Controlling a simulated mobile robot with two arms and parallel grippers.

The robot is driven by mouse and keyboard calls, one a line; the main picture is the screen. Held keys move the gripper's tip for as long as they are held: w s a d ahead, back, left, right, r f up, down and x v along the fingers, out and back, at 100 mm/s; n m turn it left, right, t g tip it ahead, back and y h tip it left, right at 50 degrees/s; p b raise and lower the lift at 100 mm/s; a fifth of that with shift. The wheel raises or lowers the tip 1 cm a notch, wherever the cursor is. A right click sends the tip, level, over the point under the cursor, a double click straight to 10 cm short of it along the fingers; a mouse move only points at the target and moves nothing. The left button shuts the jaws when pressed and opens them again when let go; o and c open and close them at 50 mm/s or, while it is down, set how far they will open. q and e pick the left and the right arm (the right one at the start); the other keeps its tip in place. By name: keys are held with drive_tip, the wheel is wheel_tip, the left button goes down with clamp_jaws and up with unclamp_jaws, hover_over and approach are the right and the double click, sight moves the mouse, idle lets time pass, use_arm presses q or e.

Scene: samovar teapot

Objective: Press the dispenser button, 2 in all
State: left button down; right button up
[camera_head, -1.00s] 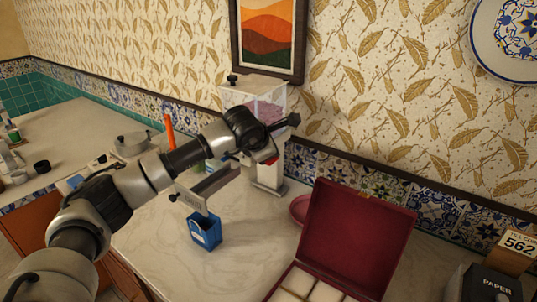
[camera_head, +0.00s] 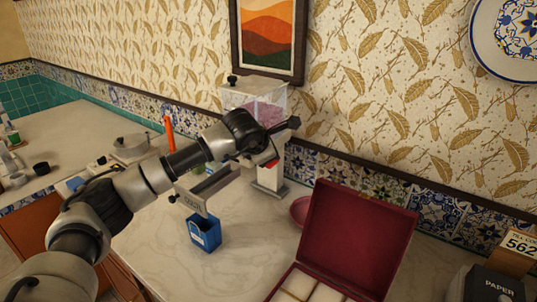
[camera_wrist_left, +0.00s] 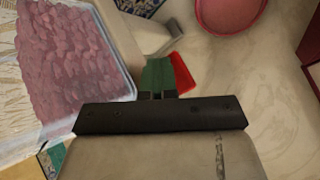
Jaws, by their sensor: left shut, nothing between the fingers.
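The dispenser (camera_head: 268,104) stands against the wall, a clear bin with pinkish contents on a pale stand. Its red button (camera_head: 273,163) shows just below my left wrist. In the left wrist view the bin (camera_wrist_left: 70,60) fills the left side and the red button (camera_wrist_left: 184,74) is near the middle. My left gripper (camera_wrist_left: 158,75) is shut and empty, its greenish fingers right beside the button and partly over it. I cannot tell whether they touch. In the head view my wrist hides the fingertips. My right gripper is not in view.
An open dark red case (camera_head: 354,240) stands to the right, with a round red dish (camera_head: 300,210) behind it. A blue box (camera_head: 205,233) stands in front of the dispenser. A pot (camera_head: 131,147) is at the left. Pale counter lies clear around the blue box.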

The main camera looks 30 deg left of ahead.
use_arm(q)
drive_tip(key=shift+r+p, duration=0.5)
drive_tip(key=shift+r, duration=1.1)
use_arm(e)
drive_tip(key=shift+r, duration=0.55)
use_arm(q)
wheel_tip(320, 180, up, 5)
drive_tip(key=shift+p, duration=1.25)
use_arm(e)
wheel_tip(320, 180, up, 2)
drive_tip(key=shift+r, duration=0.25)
use_arm(q)
drive_tip(key=shift+w, duration=0.1)
